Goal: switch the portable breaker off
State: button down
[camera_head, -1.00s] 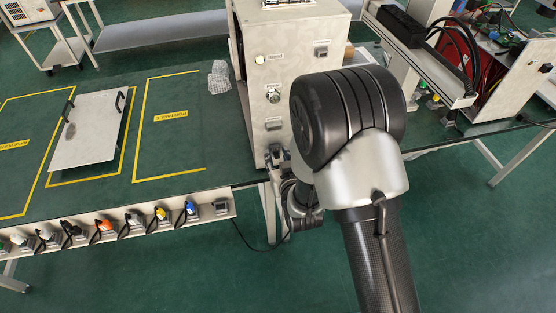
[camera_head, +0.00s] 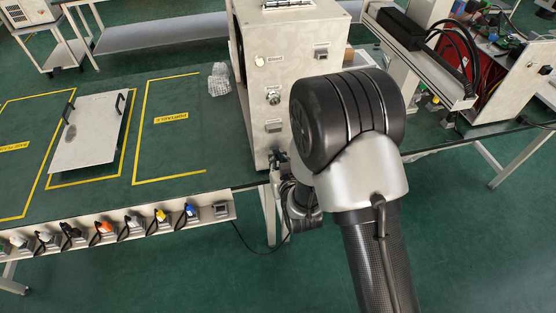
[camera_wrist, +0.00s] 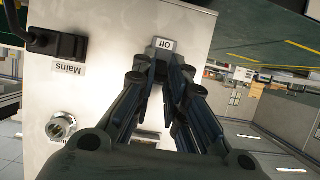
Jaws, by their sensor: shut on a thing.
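A pale metal cabinet (camera_head: 296,95) stands on the table, and its front face also shows in the wrist view (camera_wrist: 105,85). An "Off" label (camera_wrist: 164,44) sits on a grey breaker switch housing (camera_wrist: 158,53) near the cabinet's edge. My gripper (camera_wrist: 163,72) is shut at this housing, its fingertips just beside the label. The fingers hide most of the part they hold, so the lever's position cannot be seen. In the head view my gripper (camera_head: 277,160) is at the cabinet's lower front and partly hidden by my own arm.
A black plug (camera_wrist: 55,42) sits by a "Mains" label (camera_wrist: 69,69), with a round metal connector (camera_wrist: 60,127) close by. A metal plate with handles (camera_head: 88,130) lies on the green table. Several coloured plugs line its front rail (camera_head: 110,232). The "PORTABLE" outlined area (camera_head: 172,145) is clear.

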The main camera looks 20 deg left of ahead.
jog(key=shift+s+d+f+t+y, duration=0.1)
jog(key=shift+f+t+y, duration=0.5)
jog(key=shift+t, duration=0.4)
jog(key=shift+s+f+t+y, duration=0.1)
jog(key=shift+f+t+y, duration=0.25)
jog(key=shift+t+y, duration=0.55)
jog(key=shift+d+f+t+y, duration=0.1)
jog(key=shift+f+t+y, duration=0.4)
jog(key=shift+t, duration=0.6)
jog(key=shift+a, duration=0.1)
jog(key=c, duration=1.6)
grip_release()
jog(key=shift+r, duration=0.1)
notch_tip(320, 180, up, 10)
jog(key=shift+f, duration=0.1)
